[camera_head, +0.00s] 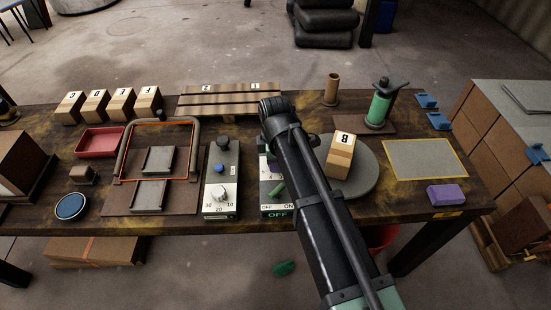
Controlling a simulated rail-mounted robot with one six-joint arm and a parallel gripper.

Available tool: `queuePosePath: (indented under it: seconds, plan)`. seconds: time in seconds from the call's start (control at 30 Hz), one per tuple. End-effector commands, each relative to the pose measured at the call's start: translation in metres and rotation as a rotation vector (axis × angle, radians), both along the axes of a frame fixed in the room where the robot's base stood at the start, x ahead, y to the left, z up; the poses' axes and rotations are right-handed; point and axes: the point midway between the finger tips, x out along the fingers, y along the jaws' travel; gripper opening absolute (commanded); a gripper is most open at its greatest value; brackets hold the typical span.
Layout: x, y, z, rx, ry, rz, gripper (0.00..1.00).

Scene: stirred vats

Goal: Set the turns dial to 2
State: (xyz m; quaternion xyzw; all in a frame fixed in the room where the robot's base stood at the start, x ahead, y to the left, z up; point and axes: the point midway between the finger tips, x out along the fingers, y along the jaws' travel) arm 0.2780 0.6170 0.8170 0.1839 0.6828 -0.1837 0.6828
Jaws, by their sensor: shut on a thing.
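The end of my arm comes down over the switch panel (266,207), which reads OFF and ON and has a green lever (277,189). My gripper (274,162) is a small dark shape at the panel's upper part, mostly hidden by my arm. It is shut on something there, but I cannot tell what. Left of it stands a grey panel (234,178) with a pale dial (219,194) marked 10, 20 and 30, a blue button (219,168) and a black knob (222,144). No dial marked for turns can be made out; my arm covers part of the switch panel.
Block B (341,155) stands on a round grey plate (362,181) right of my arm. A green spool (379,107) stands behind it. An orange-edged frame (121,152) is at left. A slatted rack (230,103) lies at the back. A yellow-edged mat (425,160) is clear.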

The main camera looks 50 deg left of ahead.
Motion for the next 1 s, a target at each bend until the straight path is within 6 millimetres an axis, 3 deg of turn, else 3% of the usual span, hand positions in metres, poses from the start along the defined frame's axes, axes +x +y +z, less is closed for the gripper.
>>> queuePosePath:
  seconds: [0.3, 0.83, 0.87, 1.0]
  plan:
    - [0.0, -0.0004, -0.0002, -0.001, 0.0, 0.135, 0.16]
    - [-0.0002, -0.0005, -0.0002, -0.001, 0.0, 0.164, 0.16]
    - [-0.0002, -0.0005, -0.0002, -0.001, 0.0, 0.164, 0.41]
    - [-0.0001, -0.0003, -0.0002, -0.001, 0.0, 0.164, 0.63]
